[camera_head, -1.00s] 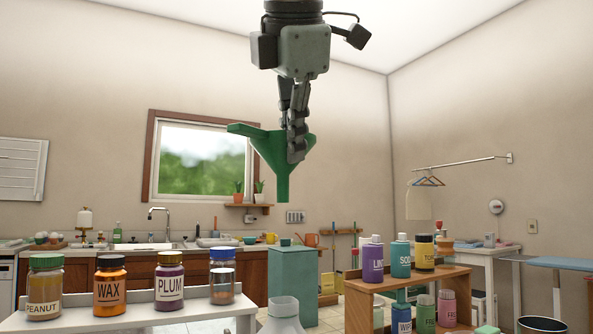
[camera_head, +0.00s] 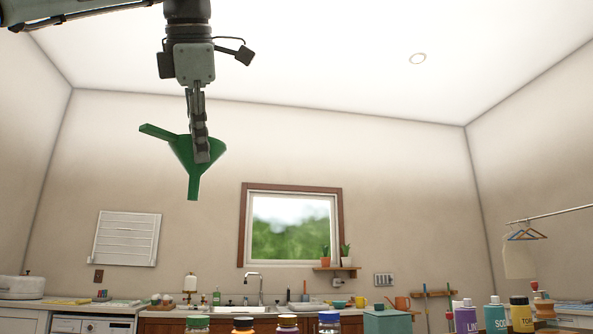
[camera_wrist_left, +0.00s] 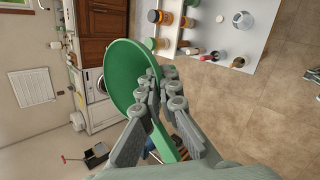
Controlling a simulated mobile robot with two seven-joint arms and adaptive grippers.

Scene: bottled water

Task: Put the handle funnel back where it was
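The green handle funnel (camera_head: 190,160) hangs upright in the air on the left of the head view, spout down, its handle pointing left. My left gripper (camera_head: 200,157) comes down from above and is shut on the funnel's right side. In the left wrist view the funnel's round green mouth (camera_wrist_left: 127,76) shows beside the fingers of the same gripper (camera_wrist_left: 163,95), which touch its rim. My right gripper is in neither current view.
Several jars with lids, one of them green (camera_head: 197,323), show at the bottom edge of the head view. Purple (camera_head: 465,317), teal and yellow bottles stand at the lower right. The wrist view shows a white table (camera_wrist_left: 215,50) below with several bottles. The air around the funnel is clear.

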